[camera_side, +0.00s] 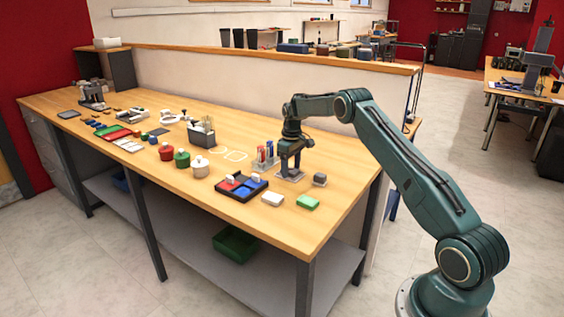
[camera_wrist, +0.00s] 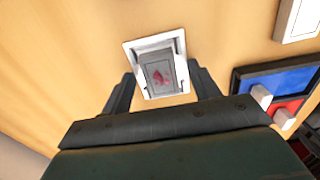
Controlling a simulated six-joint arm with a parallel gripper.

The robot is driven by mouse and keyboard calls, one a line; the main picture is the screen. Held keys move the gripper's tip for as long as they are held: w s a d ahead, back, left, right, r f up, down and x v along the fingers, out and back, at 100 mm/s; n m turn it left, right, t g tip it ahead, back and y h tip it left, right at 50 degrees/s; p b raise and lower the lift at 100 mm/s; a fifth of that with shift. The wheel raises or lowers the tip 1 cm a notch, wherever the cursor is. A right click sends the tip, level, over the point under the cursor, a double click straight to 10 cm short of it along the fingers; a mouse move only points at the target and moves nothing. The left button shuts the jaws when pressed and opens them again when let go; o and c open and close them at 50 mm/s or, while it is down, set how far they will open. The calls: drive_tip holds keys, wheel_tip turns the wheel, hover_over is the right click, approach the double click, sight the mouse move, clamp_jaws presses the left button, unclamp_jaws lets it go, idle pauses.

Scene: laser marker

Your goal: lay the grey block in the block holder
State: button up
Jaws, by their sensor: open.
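A grey block (camera_wrist: 159,73) with a reddish mark on its top face lies inside the white rim of the block holder (camera_wrist: 129,51) in the wrist view. It looks roughly in line with the rim; I cannot tell whether it sits fully flat. My gripper (camera_wrist: 162,75) is open, with one finger on each side of the block and a gap at both. In the side view my gripper (camera_side: 289,164) points down just above the holder (camera_side: 293,178). The block is not clear there behind the fingers.
A dark tray with blue and red compartments (camera_side: 241,188) stands left of the holder. A white block (camera_side: 272,199) and a green block (camera_side: 307,203) lie towards the front edge. A small grey piece (camera_side: 319,179) is to the right. A pen rack (camera_side: 265,157) stands close by.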

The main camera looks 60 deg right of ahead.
sight(290, 171)
drive_tip(key=shift+r, duration=0.1)
wheel_tip(290, 171, up, 14)
idle(0.8)
drive_tip(key=shift+a, duration=0.1)
idle(0.3)
drive_tip(key=s+a+r+t, duration=0.1)
drive_tip(key=s+a+r, duration=0.6)
drive_tip(key=a+r, duration=0.25)
drive_tip(key=s+a+r+t, duration=0.2)
drive_tip(key=s+a+r, duration=0.55)
drive_tip(key=a, duration=0.35)
drive_tip(key=s+a+f+t, duration=0.1)
drive_tip(key=s+a+f, duration=0.1)
drive_tip(key=s, duration=0.5)
drive_tip(key=s+a+f, duration=0.2)
drive_tip(key=s+a, duration=0.3)
drive_tip(key=s, duration=0.3)
drive_tip(key=s+a+f+t, duration=0.1)
drive_tip(key=s+a+f, duration=0.2)
drive_tip(key=s, duration=0.4)
drive_tip(key=shift+s+a+t, duration=0.3)
drive_tip(key=shift+s+a, duration=0.05)
drive_tip(key=shift+a, duration=0.3)
